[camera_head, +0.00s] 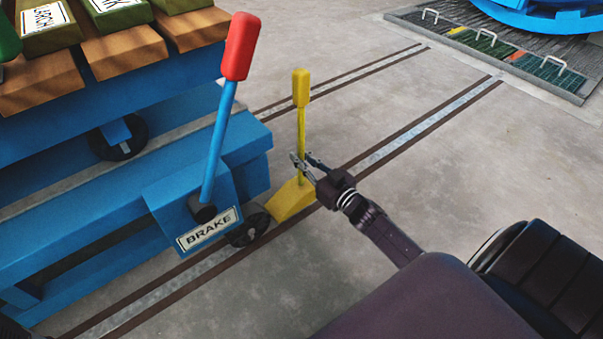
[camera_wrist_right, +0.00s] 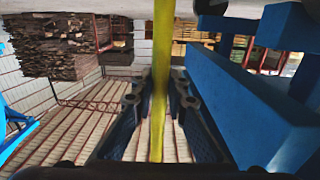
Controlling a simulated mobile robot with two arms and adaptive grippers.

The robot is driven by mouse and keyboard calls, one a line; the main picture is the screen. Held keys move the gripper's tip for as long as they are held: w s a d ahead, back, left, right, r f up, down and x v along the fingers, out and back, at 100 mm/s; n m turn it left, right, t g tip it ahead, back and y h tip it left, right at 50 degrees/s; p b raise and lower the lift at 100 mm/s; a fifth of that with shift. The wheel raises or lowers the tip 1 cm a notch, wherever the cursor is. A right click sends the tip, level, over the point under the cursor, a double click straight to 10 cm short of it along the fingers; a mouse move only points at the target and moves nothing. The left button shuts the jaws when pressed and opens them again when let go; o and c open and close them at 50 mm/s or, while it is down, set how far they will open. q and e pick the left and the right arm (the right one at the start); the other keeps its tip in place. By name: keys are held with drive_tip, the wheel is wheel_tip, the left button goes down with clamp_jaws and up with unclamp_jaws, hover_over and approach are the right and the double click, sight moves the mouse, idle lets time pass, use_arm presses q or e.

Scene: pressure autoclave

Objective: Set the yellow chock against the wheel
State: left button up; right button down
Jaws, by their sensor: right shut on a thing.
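The yellow chock (camera_head: 291,201) is a wedge on the floor at the rail, with an upright yellow handle (camera_head: 301,120). It sits close to the right of the cart's front wheel (camera_head: 249,230); I cannot tell whether they touch. My right gripper (camera_head: 307,168) is shut on the handle, low down above the wedge. In the right wrist view the yellow handle (camera_wrist_right: 161,80) runs upright between the fingers. The wheel is partly hidden by the blue cart frame. My left gripper is not in view.
The blue cart (camera_head: 90,225) carries wooden slats with labelled green blocks. Its BRAKE lever (camera_head: 219,130) with a red grip leans up near the chock. Rails (camera_head: 425,120) cross the floor. A grated panel (camera_head: 495,50) with handles lies at the back right. Floor right of the chock is open.

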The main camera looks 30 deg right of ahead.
drive_tip(key=shift+w+f+b, duration=0.1)
drive_tip(key=shift+f+b, duration=1.55)
drive_tip(key=shift+f, duration=0.3)
drive_tip(key=shift+r, duration=0.1)
drive_tip(key=c, duration=2.3)
unclamp_jaws()
drive_tip(key=shift+f, duration=0.35)
drive_tip(key=o, duration=0.4)
drive_tip(key=shift+r, duration=0.15)
